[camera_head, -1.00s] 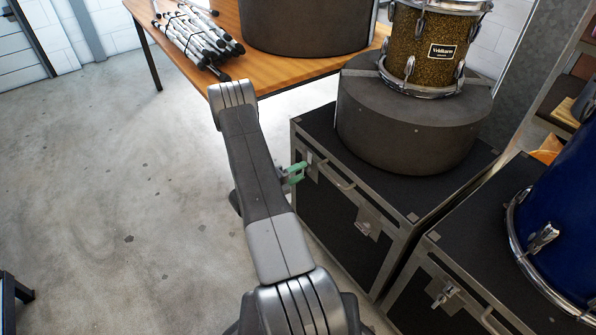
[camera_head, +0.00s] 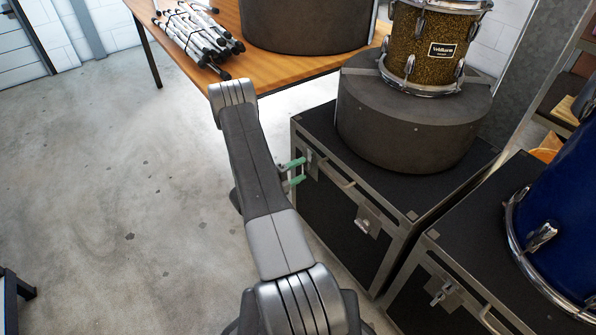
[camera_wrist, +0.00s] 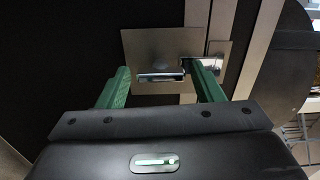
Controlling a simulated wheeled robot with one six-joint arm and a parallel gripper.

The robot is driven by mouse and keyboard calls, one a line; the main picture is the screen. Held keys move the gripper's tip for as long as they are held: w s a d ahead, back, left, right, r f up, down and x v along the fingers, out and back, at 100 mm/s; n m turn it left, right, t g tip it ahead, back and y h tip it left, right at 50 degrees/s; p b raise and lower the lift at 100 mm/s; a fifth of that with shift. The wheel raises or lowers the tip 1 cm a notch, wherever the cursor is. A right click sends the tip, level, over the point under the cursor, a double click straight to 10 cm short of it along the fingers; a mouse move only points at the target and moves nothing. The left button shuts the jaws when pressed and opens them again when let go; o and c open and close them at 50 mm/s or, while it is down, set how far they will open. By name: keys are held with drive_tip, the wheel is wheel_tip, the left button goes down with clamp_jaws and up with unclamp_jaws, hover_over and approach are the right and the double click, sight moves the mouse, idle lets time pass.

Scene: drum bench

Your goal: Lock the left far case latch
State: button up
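The far black case (camera_head: 330,205) has metal edging and two latches on its front face. Its left latch (camera_head: 311,160) is at the upper left of that face, partly hidden by my gripper in the head view. My gripper (camera_head: 298,171) has green fingers, open, with the tips at this latch. In the wrist view, the latch's metal plate (camera_wrist: 150,48) and protruding bar (camera_wrist: 160,76) show between the open fingers (camera_wrist: 161,85). The right finger overlaps a small bracket beside the plate. I cannot tell whether either finger touches the latch. The right latch (camera_head: 368,220) is clear of my gripper.
A grey round drum case (camera_head: 410,125) and a gold drum (camera_head: 432,45) stand on the far case. A nearer black case (camera_head: 480,250) carries a blue drum (camera_head: 560,220). A wooden table (camera_head: 290,68) stands behind.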

drive_tip(key=shift+o, duration=0.6)
drive_tip(key=p+v, duration=0.1)
drive_tip(key=v, duration=1.2)
drive_tip(key=shift+s+a+p, duration=0.25)
drive_tip(key=shift+a+p, duration=0.05)
drive_tip(key=shift+a, duration=0.05)
drive_tip(key=b+x, duration=0.1)
drive_tip(key=x, duration=1.3)
drive_tip(key=shift+b, duration=0.3)
drive_tip(key=shift+a, duration=0.1)
